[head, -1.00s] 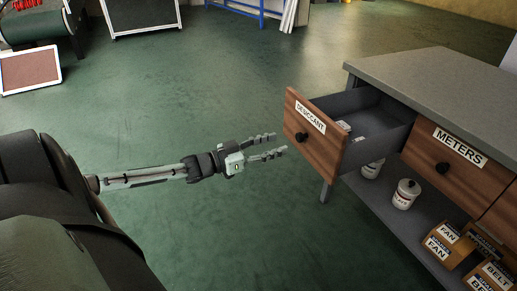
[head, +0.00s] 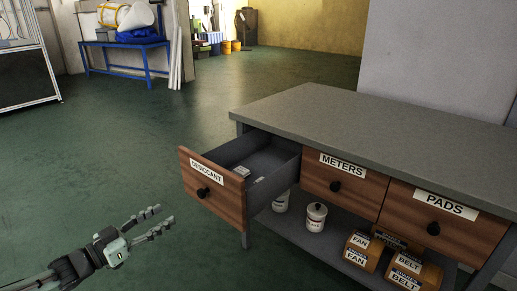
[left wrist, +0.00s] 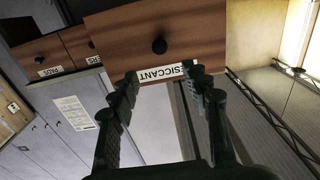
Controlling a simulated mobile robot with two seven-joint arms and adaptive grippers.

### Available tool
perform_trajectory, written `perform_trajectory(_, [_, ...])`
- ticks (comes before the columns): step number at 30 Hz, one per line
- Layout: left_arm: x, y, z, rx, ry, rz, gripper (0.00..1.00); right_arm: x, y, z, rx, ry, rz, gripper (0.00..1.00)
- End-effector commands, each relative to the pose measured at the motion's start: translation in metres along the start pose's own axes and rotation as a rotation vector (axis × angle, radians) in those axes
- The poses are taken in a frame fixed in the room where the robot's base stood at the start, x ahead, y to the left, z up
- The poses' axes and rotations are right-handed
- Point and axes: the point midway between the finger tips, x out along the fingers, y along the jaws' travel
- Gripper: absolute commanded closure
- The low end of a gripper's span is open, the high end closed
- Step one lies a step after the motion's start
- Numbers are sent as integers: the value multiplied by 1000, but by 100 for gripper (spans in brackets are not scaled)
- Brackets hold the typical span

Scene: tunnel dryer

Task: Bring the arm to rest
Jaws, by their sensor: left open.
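My left gripper (head: 164,215) is in the lower left of the head view, open and empty, its two fingers apart. It is left of and a little lower than the front of the open DESICCANT drawer (head: 220,197), with a visible gap to the knob (head: 203,193). In the left wrist view the gripper fingers (left wrist: 162,85) spread in front of the drawer front (left wrist: 190,35), whose label is upside down and partly covered by a finger. My right gripper is not in view.
The grey workbench (head: 330,110) holds closed METERS (head: 343,182) and PADS (head: 440,222) drawers. White jars (head: 316,217) and labelled boxes (head: 362,248) stand on the lower shelf (head: 300,238). A blue table (head: 125,46) stands farther back. Green floor left of the bench is clear.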

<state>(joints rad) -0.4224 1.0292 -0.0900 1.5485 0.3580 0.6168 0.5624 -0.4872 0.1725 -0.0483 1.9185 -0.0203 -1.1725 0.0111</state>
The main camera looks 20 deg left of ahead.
Motion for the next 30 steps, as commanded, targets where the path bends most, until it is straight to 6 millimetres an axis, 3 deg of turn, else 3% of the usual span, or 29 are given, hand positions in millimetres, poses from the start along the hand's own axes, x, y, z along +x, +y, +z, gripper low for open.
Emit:
perform_trajectory(2, [0, 1, 3, -1, -5, -4, 53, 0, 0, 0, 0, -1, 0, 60])
perform_trajectory(5, [1, 7, 22, -4, -51, -39, 53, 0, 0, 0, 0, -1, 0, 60])
perform_trajectory(8, [1, 22, 66, -4, -167, -117, 53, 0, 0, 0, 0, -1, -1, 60])
perform_trajectory(11, [-6, 48, 124, -1, -347, -210, 53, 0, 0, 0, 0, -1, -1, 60])
perform_trajectory(15, [-29, 96, 193, 2, -642, -308, 53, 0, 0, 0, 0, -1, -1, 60])
perform_trajectory(18, [-53, 134, 227, -4, -855, -344, 53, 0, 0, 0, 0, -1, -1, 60])
perform_trajectory(24, [-102, 202, 256, -39, -1191, -348, 53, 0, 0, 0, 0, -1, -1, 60])
perform_trajectory(30, [-124, 228, 260, -58, -1326, -332, 53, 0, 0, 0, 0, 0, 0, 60])
